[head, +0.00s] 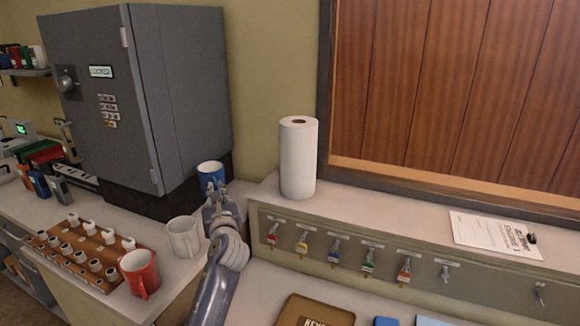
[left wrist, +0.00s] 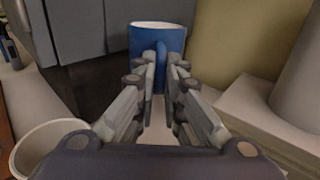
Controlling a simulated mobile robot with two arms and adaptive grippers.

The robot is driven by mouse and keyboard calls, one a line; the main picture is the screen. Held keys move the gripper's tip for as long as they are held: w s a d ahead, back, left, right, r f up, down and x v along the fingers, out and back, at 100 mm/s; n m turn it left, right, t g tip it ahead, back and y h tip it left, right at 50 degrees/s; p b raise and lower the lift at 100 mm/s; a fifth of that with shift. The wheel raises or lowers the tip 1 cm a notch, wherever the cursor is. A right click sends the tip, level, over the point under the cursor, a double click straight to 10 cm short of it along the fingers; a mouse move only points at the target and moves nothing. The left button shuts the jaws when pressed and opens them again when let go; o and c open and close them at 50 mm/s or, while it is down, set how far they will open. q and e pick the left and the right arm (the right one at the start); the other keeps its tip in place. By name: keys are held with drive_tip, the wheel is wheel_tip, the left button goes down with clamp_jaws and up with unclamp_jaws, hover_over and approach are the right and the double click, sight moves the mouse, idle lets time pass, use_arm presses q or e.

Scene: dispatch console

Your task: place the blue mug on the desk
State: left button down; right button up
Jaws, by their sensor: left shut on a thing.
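The blue mug (head: 210,172) is upright near the cabinet's lower right corner. My left gripper (head: 215,190) is shut on its handle; in the left wrist view the fingers (left wrist: 160,85) close around the handle of the blue mug (left wrist: 158,42). I cannot tell whether the mug's base touches the surface below it. The pale desk (head: 262,278) shows in front, below the key panel, and a pale counter (head: 150,222) runs to the left. My right gripper is not in view.
A white mug (head: 184,237) stands just left of my left arm, with a red mug (head: 140,272) and a wooden rack (head: 85,252) further left. A paper towel roll (head: 298,158) stands on the ledge. A brown board (head: 315,312) lies on the desk.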

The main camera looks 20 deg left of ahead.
use_arm(q)
drive_tip(key=s+d+f+m+t+h, duration=0.2)
drive_tip(key=s+d+m+h, duration=0.25)
drive_tip(key=s+d, duration=0.7)
drive_tip(key=s+d+f+m+t+h, duration=0.25)
drive_tip(key=s+d+h, duration=0.35)
drive_tip(key=s+d, duration=0.55)
drive_tip(key=w+a+r+n+g+y, duration=0.1)
drive_tip(key=w+a+n+y, duration=0.1)
drive_tip(key=w+a, duration=0.5)
drive_tip(key=w+a+r+n+g+y, duration=0.2)
drive_tip(key=w+a+y, duration=0.3)
drive_tip(key=w+a, duration=0.3)
drive_tip(key=w+a+r+n+g+y, duration=0.1)
drive_tip(key=w+a+r+n+y, duration=0.1)
drive_tip(key=w+a, duration=0.6)
drive_tip(key=shift+n+g+y, duration=0.25)
drive_tip(key=shift+n+y, duration=0.25)
drive_tip(key=shift+y, duration=0.25)
